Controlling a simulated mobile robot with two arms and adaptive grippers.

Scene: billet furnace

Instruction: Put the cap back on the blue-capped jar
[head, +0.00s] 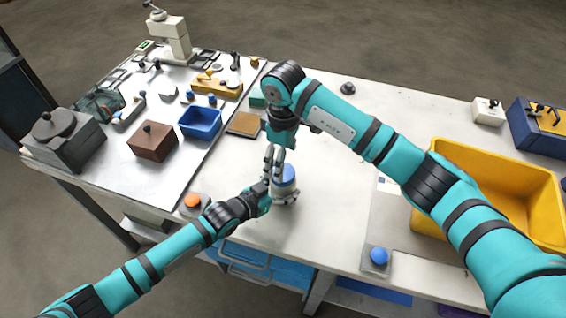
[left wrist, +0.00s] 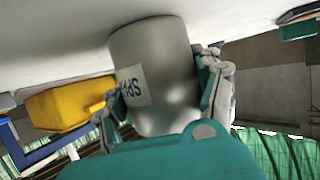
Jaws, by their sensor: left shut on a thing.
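The jar (left wrist: 160,75) is a grey metal cylinder with a partly readable white label in the left wrist view. In the head view the jar (head: 284,199) stands on the bench, mostly behind my left gripper. The round blue cap (head: 289,175) shows at the jar's top; I cannot tell whether it is seated or held just above. My left gripper (head: 266,194) is shut on the jar, one finger on each side of the body, as the left wrist view (left wrist: 160,105) shows. My right gripper (head: 273,168) points down beside the blue cap; whether its fingers grip it is unclear.
A large yellow bin (head: 480,165) stands at the right. A blue button (head: 379,256) and an orange button (head: 192,201) sit near the front edge. A blue tray (head: 200,123), brown box (head: 152,142) and small tools lie left.

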